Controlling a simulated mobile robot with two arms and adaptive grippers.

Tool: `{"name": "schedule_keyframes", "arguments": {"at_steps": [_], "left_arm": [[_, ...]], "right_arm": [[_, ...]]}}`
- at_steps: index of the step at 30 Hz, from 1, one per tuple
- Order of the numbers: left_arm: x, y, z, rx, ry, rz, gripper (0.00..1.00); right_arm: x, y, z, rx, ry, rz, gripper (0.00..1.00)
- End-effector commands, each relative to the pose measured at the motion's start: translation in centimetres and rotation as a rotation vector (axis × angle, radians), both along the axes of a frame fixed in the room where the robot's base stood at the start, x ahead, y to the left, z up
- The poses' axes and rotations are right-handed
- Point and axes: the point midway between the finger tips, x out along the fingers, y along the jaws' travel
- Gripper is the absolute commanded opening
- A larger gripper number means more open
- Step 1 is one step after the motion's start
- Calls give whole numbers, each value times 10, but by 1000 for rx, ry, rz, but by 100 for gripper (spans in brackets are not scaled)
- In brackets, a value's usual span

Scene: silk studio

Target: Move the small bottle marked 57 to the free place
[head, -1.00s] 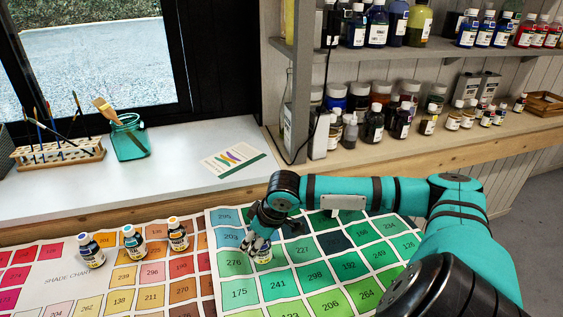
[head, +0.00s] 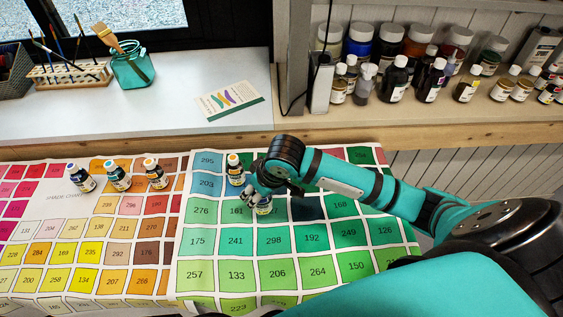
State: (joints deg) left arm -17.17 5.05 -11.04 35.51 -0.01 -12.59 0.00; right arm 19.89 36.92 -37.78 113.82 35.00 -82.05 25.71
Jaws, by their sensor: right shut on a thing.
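My right gripper (head: 256,191) is shut on a small bottle (head: 264,207), mostly hidden by the fingers. The bottle is over the green colour chart (head: 183,270), in the row with 276; I cannot tell if it touches the chart. Its number is not readable. A small bottle with an orange cap (head: 235,172) stands just left of the gripper, near squares 295 and 203. On the left chart stand a blue-capped bottle (head: 83,180), a teal-capped bottle (head: 118,179) and another orange-capped bottle (head: 156,175). Their numbers are too small to read. My left gripper is out of view.
Behind the charts, a white counter (head: 165,108) holds a brush rack (head: 72,75), a teal jar (head: 132,70) and a card (head: 230,100). Several bottles (head: 395,80) line the shelf at the back right. The lower chart squares are clear of bottles.

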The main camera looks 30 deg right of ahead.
Motion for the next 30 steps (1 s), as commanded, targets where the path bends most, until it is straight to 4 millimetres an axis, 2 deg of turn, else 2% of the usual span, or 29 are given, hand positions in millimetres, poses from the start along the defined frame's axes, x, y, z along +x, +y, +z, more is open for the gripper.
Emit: {"name": "schedule_keyframes", "arguments": {"at_steps": [3,12,21,25,30], "left_arm": [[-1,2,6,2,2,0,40],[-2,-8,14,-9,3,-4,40],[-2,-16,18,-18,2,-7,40],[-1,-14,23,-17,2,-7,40],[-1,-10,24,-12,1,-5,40]], "right_arm": [[25,-25,-1,-4,0,-8,8],[78,-75,-8,0,0,-5,8],[100,-96,-12,-1,0,-4,8],[97,-94,-35,1,3,-1,8],[98,-94,-47,-1,-2,-1,8]]}}
